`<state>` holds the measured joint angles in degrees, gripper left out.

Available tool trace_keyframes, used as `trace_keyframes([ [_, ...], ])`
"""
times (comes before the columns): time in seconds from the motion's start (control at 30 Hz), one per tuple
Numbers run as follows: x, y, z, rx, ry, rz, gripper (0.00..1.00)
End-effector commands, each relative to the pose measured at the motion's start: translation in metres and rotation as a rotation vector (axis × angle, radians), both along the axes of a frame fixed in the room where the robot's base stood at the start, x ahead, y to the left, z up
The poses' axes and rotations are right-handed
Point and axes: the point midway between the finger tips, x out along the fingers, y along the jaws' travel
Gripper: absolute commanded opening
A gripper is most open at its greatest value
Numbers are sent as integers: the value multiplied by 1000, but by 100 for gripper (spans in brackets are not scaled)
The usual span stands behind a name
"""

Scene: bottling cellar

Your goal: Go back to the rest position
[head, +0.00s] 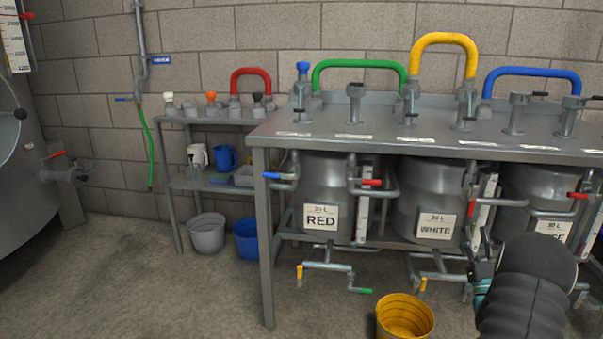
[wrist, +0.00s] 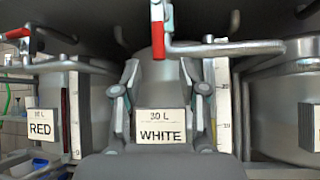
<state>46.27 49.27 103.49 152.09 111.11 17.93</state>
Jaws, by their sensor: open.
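My gripper (head: 484,268) is at the lower right of the head view, in front of the steel bench (head: 340,128) and partly hidden by my own wrist. In the wrist view my gripper (wrist: 160,82) is open, its two fingers apart and nothing between them. Beyond the fingers is the tank labelled WHITE (wrist: 160,128), which also shows in the head view (head: 437,185). A red-handled valve (wrist: 157,30) hangs above the fingers in the wrist view.
The tank labelled RED (head: 328,185) is to the left; a third tank (head: 525,198) is to the right, partly hidden. A yellow bucket (head: 404,318) stands on the floor left of my arm. Grey (head: 206,235) and blue (head: 246,240) buckets stand farther left. Floor at lower left is clear.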

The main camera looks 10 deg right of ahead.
Motion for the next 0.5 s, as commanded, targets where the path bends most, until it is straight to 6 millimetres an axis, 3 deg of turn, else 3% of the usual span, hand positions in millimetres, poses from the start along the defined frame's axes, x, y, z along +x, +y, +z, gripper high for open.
trace_keyframes([
  [0.17, 22, 25, -32, -46, 172, 89, 42],
  [0.3, 31, 75, -77, -123, 380, 250, 42],
  [0.5, 17, 166, -96, -360, 619, 506, 42],
])
